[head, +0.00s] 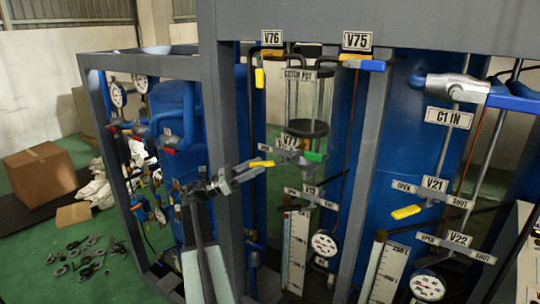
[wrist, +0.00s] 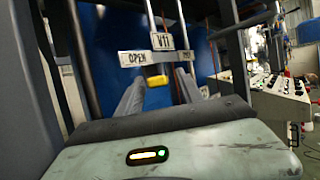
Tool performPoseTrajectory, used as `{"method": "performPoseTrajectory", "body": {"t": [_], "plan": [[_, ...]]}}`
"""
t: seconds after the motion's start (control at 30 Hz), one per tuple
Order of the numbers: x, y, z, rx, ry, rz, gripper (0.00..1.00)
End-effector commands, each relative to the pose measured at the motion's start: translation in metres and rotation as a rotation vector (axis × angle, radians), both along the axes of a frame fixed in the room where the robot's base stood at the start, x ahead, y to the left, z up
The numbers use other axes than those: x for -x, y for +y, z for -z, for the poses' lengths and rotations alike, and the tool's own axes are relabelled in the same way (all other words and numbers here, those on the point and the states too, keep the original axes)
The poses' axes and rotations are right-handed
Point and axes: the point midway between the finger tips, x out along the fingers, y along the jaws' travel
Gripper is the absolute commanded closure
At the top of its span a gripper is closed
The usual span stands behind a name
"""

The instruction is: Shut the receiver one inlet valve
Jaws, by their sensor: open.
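My gripper (head: 248,171) is open just left of the yellow lever. In the wrist view, my gripper (wrist: 158,92) has its two fingers apart, with the yellow lever end (wrist: 157,81) between or just beyond their tips. Contact cannot be told. Behind the lever is a plate marked OPEN (wrist: 136,59) on the left; its right-hand word is hard to read.
Yellow-handled V21 (head: 407,211) and blue-handled V75 (head: 365,64) are to the right. V76's yellow lever (head: 260,78) hangs above. A grey frame post (head: 222,130) stands close beside my arm.

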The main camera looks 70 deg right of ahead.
Motion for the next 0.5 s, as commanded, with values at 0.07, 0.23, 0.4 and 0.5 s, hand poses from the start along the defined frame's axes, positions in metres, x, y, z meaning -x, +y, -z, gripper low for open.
{"method": "performPoseTrajectory", "body": {"t": [0.07,0.23,0.4,0.5], "plan": [[0.014,-0.007,-0.011,0.0,-0.001,0.003,0.56],[0.035,-0.02,-0.02,0.0,-0.001,0.001,0.56],[0.043,-0.025,-0.022,0.001,-0.002,-0.002,0.56],[0.043,-0.025,-0.021,0.0,-0.001,-0.003,0.56]]}}
